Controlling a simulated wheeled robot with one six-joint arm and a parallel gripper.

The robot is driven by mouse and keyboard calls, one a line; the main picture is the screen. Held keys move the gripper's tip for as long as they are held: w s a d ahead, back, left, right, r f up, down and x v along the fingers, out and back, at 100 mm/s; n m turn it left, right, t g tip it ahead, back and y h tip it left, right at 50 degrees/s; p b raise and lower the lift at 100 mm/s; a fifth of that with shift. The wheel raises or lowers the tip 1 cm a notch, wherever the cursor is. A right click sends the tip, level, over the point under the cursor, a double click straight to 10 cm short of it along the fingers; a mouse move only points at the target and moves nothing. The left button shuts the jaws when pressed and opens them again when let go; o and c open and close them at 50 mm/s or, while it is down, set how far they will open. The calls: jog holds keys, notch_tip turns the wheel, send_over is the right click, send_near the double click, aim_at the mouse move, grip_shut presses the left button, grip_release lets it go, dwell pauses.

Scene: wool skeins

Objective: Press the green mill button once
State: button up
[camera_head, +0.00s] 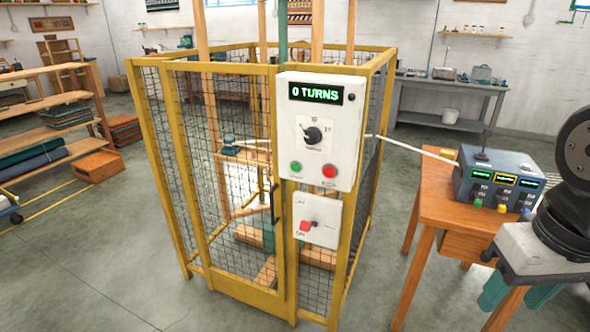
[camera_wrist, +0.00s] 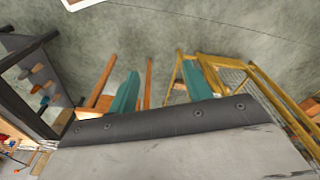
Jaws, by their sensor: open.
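A white control panel (camera_head: 340,120) hangs on the yellow mesh cage, with a display reading "0 TURNS" (camera_head: 316,93) above a black rotary knob (camera_head: 313,136). The green button (camera_head: 295,167) is at the panel's lower left, beside a red button (camera_head: 329,171). My gripper (camera_head: 517,292) is at the lower right of the head view, well to the right of the panel and apart from it. Its two teal fingers are spread and empty. They also show in the wrist view (camera_wrist: 161,92), pointing towards the floor and cage. The green button cannot be made out there.
The yellow cage (camera_head: 275,70) encloses a wooden frame. A lower white box (camera_head: 315,220) carries a red switch. A wooden table (camera_head: 443,200) at right holds a grey console (camera_head: 497,178) with coloured buttons, close to my gripper. Floor is clear in front of the cage.

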grip_shut()
dwell(1.5)
